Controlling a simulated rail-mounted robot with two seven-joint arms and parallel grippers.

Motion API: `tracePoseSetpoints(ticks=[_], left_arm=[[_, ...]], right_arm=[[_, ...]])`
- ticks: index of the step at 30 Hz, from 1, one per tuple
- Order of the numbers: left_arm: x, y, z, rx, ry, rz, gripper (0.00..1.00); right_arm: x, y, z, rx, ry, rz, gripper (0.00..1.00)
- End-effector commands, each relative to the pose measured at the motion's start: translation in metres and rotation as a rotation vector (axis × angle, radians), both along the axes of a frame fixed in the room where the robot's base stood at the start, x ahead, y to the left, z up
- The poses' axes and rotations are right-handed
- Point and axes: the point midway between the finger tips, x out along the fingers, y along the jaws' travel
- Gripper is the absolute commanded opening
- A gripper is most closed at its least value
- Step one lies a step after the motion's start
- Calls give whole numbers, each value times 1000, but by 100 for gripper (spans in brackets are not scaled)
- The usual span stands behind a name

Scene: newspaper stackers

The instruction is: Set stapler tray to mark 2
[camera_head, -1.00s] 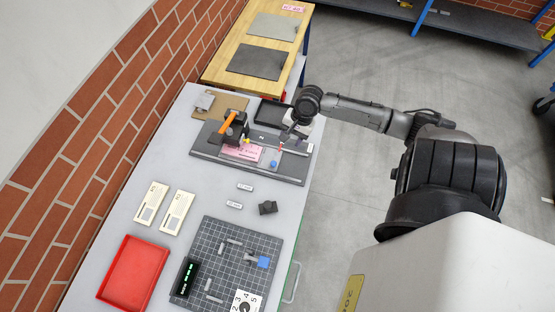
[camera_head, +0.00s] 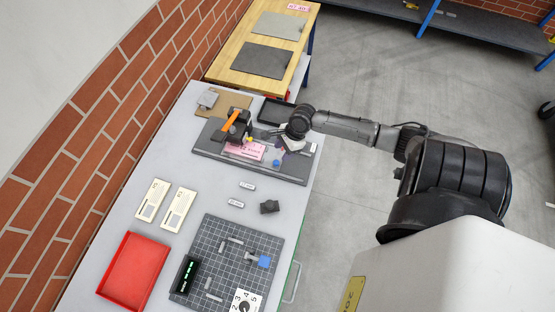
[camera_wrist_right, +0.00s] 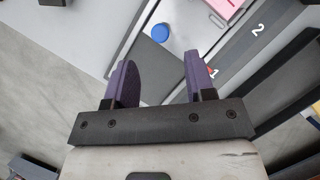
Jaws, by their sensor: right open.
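The stapler fixture is a dark grey base (camera_head: 212,152) on the light table, with a black stapler (camera_head: 239,128) with an orange lever and a pink card (camera_head: 247,151). A blue knob (camera_head: 277,163) sits right of the card; it also shows in the right wrist view (camera_wrist_right: 160,33). There, a grey strip carries a white mark 2 (camera_wrist_right: 257,30) and a lower mark, seemingly 1 (camera_wrist_right: 214,73), with a red spot beside it, partly behind a finger. My right gripper (camera_head: 289,144) is over the fixture's right side. Its purple fingers (camera_wrist_right: 160,82) are apart, with nothing between them. My left gripper is out of view.
A black tray (camera_head: 275,111) lies behind the fixture. The table's right edge is close to my gripper.

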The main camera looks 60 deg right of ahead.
Motion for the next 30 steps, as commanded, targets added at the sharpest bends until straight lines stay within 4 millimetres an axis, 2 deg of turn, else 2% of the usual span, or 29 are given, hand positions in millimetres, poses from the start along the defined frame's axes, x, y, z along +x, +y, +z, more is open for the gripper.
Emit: tracePoseSetpoints(ticks=[1,6,12,26,30], left_arm=[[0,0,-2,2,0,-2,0],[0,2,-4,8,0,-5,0],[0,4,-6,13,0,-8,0],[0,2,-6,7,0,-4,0],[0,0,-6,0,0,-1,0]], right_arm=[[3,4,-10,2,1,1,50],[9,12,-33,1,0,1,50],[13,17,-51,-1,0,2,50],[14,20,-59,-1,0,3,50],[14,20,-59,-1,0,3,39]])
